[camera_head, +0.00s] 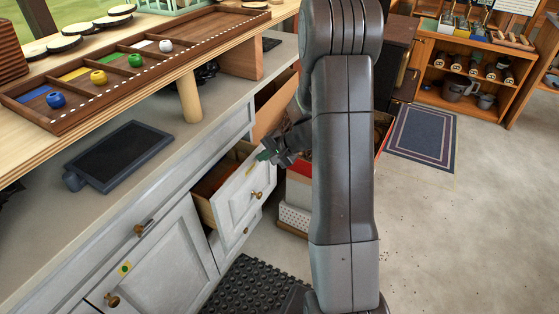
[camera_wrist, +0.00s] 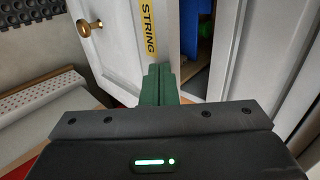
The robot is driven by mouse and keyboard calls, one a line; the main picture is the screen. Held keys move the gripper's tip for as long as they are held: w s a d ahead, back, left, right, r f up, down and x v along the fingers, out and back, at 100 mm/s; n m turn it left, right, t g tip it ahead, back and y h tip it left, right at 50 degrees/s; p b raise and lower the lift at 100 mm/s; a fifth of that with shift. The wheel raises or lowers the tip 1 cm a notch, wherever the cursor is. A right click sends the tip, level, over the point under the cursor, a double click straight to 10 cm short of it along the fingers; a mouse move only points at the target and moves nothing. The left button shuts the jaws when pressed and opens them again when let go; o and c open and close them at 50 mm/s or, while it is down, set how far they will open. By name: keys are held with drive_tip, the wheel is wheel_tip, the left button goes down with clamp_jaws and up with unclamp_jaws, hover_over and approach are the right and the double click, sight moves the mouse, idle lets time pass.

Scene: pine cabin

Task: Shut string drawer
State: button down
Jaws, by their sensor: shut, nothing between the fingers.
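The string drawer (camera_head: 243,207) is white with a brass knob (camera_head: 257,195) and stands partly pulled out of the grey-white cabinet. Its yellow STRING label (camera_wrist: 150,27) shows in the wrist view, and the knob (camera_wrist: 89,27) is at upper left there. Blue contents (camera_wrist: 206,32) show through the gap behind the front. My gripper (camera_head: 265,155) is at the top edge of the drawer front. In the wrist view its green fingers (camera_wrist: 160,84) are together and empty, close to the front's edge; I cannot tell whether they touch it.
The counter (camera_head: 205,128) runs above the drawer, with a dark tablet (camera_head: 118,155) on it. A red-rimmed box and a white perforated bin (camera_head: 295,217) stand just beyond the drawer. A black rubber mat (camera_head: 250,285) lies below. Open floor (camera_head: 440,220) is at right.

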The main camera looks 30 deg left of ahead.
drive_tip(key=a, duration=0.9)
drive_tip(key=shift+w, duration=0.15)
drive_tip(key=shift+r, duration=0.2)
